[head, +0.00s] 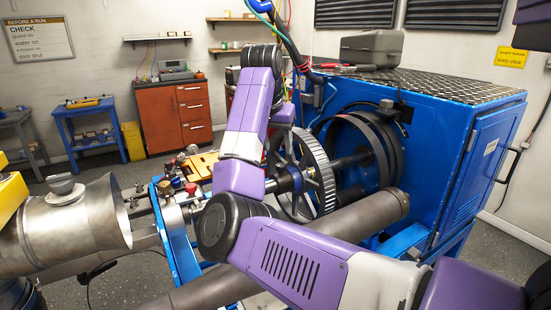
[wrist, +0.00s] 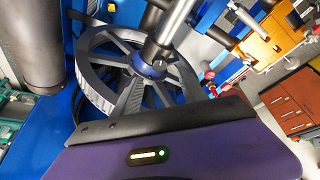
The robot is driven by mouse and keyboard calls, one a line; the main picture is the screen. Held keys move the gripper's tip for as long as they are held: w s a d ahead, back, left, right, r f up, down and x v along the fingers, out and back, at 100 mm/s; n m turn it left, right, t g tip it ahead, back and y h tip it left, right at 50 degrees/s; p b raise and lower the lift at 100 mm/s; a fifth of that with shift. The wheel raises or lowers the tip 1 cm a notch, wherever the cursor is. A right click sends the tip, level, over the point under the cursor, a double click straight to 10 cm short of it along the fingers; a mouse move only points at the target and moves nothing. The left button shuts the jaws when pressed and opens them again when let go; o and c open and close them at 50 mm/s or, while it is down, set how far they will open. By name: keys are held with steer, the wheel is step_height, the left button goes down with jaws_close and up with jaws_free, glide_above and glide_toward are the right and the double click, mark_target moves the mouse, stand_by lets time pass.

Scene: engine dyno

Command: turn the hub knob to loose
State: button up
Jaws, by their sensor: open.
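A blue hub (wrist: 150,67) sits on the shaft at the middle of a dark spoked wheel (wrist: 92,90) in the wrist view. The same wheel (head: 318,165) shows in the head view, with its blue hub (head: 295,179) at the centre, partly behind my arm. I cannot make out the knob's own shape or any loose marking. My gripper (wrist: 168,120) fills the bottom of the wrist view as a purple body with a black bar, in front of the wheel's near rim. It is open and I see nothing held. In the head view its fingertips are hidden behind my arm.
A blue machine cabinet (head: 440,135) stands behind the wheel on the right. A thick brown pipe (head: 370,212) crosses low in front of it. A metal duct (head: 85,232) is at left. A red cabinet (head: 175,112) and blue stand (head: 92,130) stand at the back, with open floor before them.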

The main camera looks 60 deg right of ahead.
mark_target(281, 165)
steer(key=x, duration=0.7)
jaws_close()
